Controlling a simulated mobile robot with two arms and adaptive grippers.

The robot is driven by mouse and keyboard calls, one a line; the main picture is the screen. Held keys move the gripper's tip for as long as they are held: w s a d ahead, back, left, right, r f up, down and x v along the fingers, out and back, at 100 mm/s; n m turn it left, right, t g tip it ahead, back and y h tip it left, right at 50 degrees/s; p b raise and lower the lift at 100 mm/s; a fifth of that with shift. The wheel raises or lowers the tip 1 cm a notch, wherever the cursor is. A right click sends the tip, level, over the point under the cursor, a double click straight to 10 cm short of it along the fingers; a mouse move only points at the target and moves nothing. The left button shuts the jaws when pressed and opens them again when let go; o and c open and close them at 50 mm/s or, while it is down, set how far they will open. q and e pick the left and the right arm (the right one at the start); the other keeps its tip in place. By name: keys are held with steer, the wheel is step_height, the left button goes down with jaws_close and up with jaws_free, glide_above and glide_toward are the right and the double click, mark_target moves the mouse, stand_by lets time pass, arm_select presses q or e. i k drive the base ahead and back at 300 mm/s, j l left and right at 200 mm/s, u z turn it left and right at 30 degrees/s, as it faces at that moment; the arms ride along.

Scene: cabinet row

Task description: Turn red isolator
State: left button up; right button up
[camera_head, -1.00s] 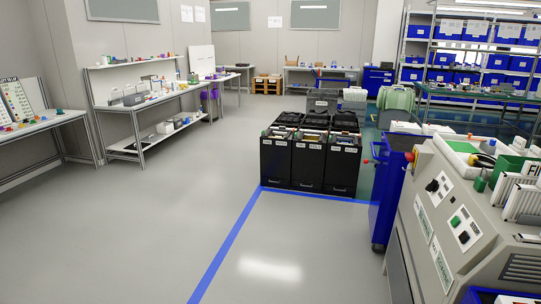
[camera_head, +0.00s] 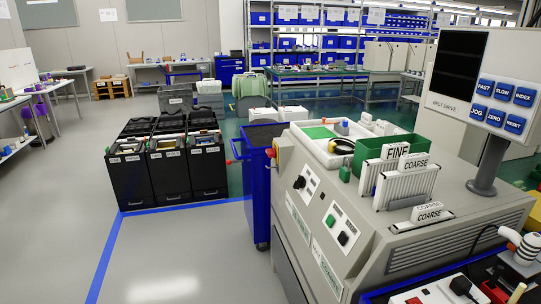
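A small red knob (camera_head: 271,153) shows at the far left edge of the grey machine (camera_head: 330,215); it may be the red isolator, but it is too small to tell its shape or which way it is turned. The machine's sloped front has a black rotary knob (camera_head: 299,182), a green button (camera_head: 330,220) and a black knob (camera_head: 343,238). Neither of my grippers is in view.
A blue cart (camera_head: 262,190) stands against the machine's far left side. Black bins (camera_head: 170,165) stand beyond a blue floor line (camera_head: 106,255). A monitor with blue keys (camera_head: 490,80) rises at right. The grey floor (camera_head: 190,250) at left is clear.

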mark_target(270, 153)
steer(key=i+j+z, duration=0.1)
steer(key=z, duration=0.75)
steer(key=i+j+z, duration=0.2)
steer(key=j, duration=0.2)
steer(key=i+j+z, duration=0.2)
steer(key=j, duration=0.2)
steer(key=i+j+z, duration=0.15)
steer(key=j, duration=0.25)
steer(key=i+j+z, duration=0.2)
steer(key=j, duration=0.25)
steer(key=j+z, duration=0.2)
steer(key=j, duration=0.25)
